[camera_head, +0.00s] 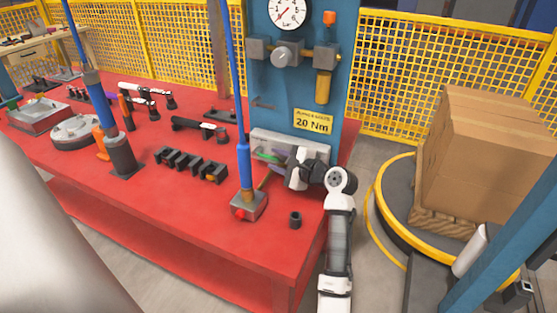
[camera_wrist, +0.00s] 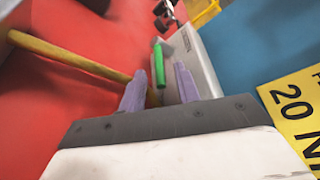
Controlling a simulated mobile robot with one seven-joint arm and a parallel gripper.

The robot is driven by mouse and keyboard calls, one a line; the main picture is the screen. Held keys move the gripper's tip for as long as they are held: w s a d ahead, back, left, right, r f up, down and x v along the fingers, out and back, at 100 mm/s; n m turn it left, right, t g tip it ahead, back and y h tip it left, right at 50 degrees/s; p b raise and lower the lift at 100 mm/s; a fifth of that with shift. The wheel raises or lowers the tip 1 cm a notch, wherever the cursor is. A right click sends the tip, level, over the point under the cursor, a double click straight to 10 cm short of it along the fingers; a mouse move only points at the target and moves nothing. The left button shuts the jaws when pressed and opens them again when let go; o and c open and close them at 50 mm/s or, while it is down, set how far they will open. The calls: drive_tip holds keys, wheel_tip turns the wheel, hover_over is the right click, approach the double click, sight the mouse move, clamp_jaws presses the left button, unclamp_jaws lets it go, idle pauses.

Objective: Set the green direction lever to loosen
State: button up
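The green direction lever (camera_wrist: 159,62) shows upright in the wrist view, in front of a light grey housing (camera_wrist: 196,62). In the head view the lever (camera_head: 264,156) is a small green piece by the grey housing (camera_head: 291,143) below the 20 Nm sign, partly hidden by my gripper. My gripper (camera_wrist: 161,70) has two purple fingers, which stand apart on either side of the lever in the wrist view. The fingers do not look closed on it; I cannot tell whether either touches. In the head view my gripper (camera_head: 272,167) is at the housing.
A blue hanging tool (camera_head: 243,165) ends in a metal block (camera_head: 248,205) just left of my gripper. A yellow-brown bar (camera_wrist: 70,57) crosses the wrist view's left. A black socket (camera_head: 295,219) stands on the red table (camera_head: 190,220). A blue panel (camera_head: 270,95) rises behind.

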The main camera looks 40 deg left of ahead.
clamp_jaws()
